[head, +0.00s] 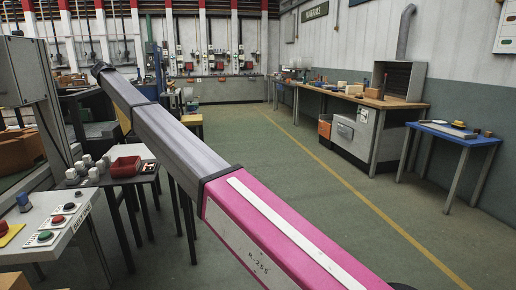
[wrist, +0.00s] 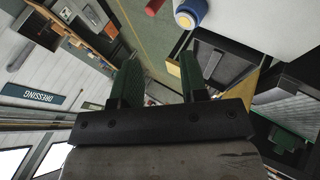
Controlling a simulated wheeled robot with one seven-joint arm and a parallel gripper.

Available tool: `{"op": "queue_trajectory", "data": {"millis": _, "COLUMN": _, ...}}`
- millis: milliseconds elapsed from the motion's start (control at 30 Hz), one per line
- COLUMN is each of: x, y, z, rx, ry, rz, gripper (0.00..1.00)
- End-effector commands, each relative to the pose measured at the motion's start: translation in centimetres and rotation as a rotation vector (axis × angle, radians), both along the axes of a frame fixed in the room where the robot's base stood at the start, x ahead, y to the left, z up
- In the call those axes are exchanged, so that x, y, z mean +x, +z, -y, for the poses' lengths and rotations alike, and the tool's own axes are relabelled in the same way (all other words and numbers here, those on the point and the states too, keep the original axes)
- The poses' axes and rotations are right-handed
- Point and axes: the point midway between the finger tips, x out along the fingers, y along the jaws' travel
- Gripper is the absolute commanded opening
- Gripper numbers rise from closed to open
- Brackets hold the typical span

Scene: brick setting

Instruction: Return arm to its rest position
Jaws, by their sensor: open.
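My gripper (wrist: 160,78) shows in the wrist view with its two green fingers apart and nothing between them. In the head view my arm stretches from the bottom right to the upper left, with a pink section near me and grey sections beyond. Its far end is dark and small there, and the fingers cannot be made out.
A long workbench (head: 350,97) and a blue-topped table (head: 455,133) stand at right. The green floor (head: 290,185) between is clear.

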Motion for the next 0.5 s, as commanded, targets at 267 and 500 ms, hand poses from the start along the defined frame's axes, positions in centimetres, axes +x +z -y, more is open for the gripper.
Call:
{"op": "queue_trajectory", "data": {"millis": 267, "x": 1.0, "y": -4.8, "z": 5.2, "rx": 0.007, "ry": -0.006, "rz": -0.034, "gripper": 0.40}}
{"op": "queue_trajectory", "data": {"millis": 500, "x": 1.8, "y": -11.5, "z": 12.7, "rx": 0.023, "ry": -0.017, "rz": -0.084, "gripper": 0.40}}
